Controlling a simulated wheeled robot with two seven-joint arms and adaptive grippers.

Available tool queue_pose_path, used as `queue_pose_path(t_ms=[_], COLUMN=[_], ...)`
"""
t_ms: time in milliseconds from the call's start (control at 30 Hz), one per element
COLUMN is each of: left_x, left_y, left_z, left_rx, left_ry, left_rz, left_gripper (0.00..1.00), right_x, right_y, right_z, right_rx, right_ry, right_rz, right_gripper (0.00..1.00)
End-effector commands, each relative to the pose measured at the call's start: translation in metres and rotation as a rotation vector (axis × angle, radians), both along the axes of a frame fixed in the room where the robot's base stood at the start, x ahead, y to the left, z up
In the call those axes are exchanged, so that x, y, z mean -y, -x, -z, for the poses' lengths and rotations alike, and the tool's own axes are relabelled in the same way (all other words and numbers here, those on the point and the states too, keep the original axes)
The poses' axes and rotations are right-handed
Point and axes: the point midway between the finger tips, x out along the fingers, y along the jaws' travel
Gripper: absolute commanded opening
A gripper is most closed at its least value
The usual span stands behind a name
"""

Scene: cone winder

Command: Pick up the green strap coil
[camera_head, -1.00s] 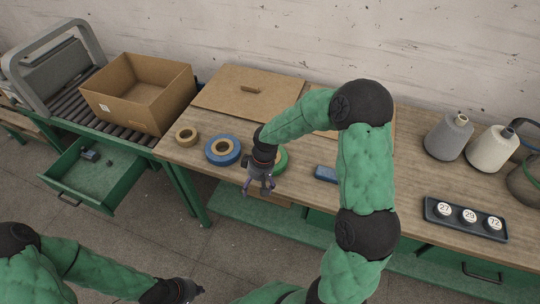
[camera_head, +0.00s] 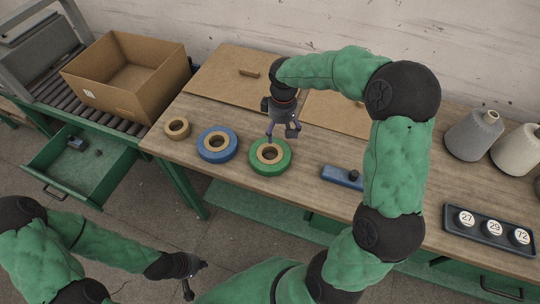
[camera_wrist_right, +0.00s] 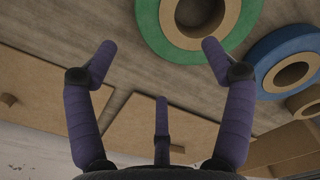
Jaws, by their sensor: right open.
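The green strap coil (camera_head: 284,161) lies flat on the wooden table, with a tan core ring inside the green band. It also shows at the top of the right wrist view (camera_wrist_right: 242,14). My right gripper (camera_head: 282,138) is above the table just behind the coil, with its fingers near the coil's far edge. Its fingers are spread apart and empty in the right wrist view (camera_wrist_right: 158,62). My left gripper (camera_head: 196,278) is low at the front, away from the table; its fingers are too small to judge.
A blue coil (camera_head: 205,152) and a small tan coil (camera_head: 170,133) lie left of the green one. A blue tool (camera_head: 340,177) lies to its right. Cardboard sheets (camera_head: 222,82) lie behind. An open box (camera_head: 85,82) sits on rollers; an open drawer (camera_head: 60,185) is below.

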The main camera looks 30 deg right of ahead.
Motion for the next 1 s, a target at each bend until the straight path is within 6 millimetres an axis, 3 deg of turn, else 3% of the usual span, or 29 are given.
queue_pose_path(t_ms=[100,367,600,900,1000], left_x=[0.0,0.0,0.0,0.0,0.0], left_y=[0.0,0.0,0.0,0.0,0.0], left_z=[0.007,0.013,0.028,0.028,0.028], left_rx=[0.0,0.001,0.0,0.001,0.001], left_ry=[0.0,0.0,0.0,0.0,0.0], left_rz=[0.0,0.001,0.001,0.001,0.001], left_gripper=[0.0,0.0,0.0,0.0,0.0], right_x=[0.0,0.001,0.002,0.002,0.002], right_y=[0.001,0.002,0.005,0.004,0.004], right_z=[0.02,0.037,0.071,0.077,0.077], right_rx=[-0.003,-0.001,-0.002,0.0,0.0], right_ry=[0.0,-0.001,-0.001,0.0,0.0], right_rz=[0.001,0.001,0.0,0.0,0.0], right_gripper=[0.82,0.82,0.82,0.82,0.57])
